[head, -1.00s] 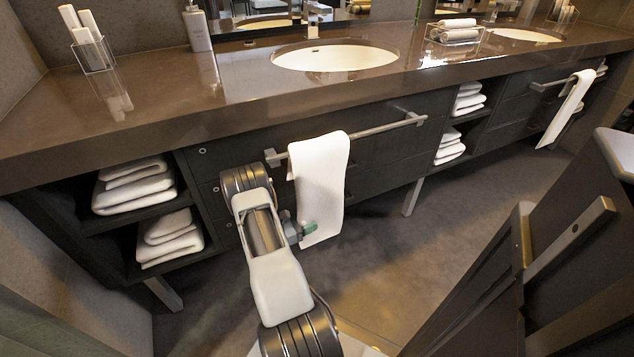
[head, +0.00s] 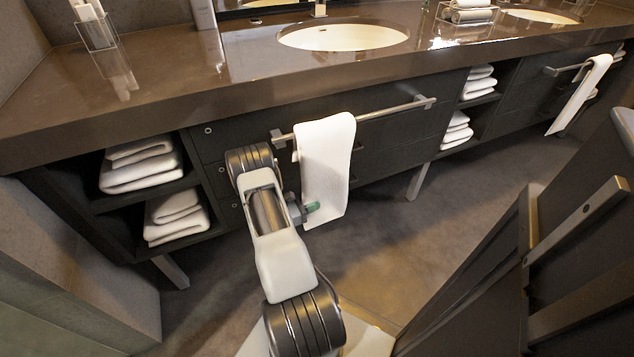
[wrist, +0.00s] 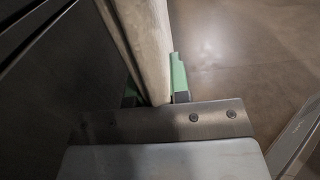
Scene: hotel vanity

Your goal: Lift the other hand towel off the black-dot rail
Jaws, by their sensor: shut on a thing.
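A white hand towel (head: 326,155) hangs folded over the near metal rail (head: 390,109) at its left part, under the counter. My gripper (head: 306,209) is at the towel's lower left edge in the head view; one green fingertip shows against the cloth. In the wrist view, my gripper (wrist: 155,88) has its green fingers on either side of the towel (wrist: 147,45), shut on it. A second white towel (head: 582,92) hangs on the far rail (head: 562,70) at the right. No black dot is clear on either rail.
The brown counter (head: 230,75) overhangs the dark drawers. Open shelves with folded towels (head: 140,165) stand at the left, and more (head: 457,130) between the rails. A dark panelled piece of furniture (head: 560,250) stands at the right. The floor (head: 400,240) between is clear.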

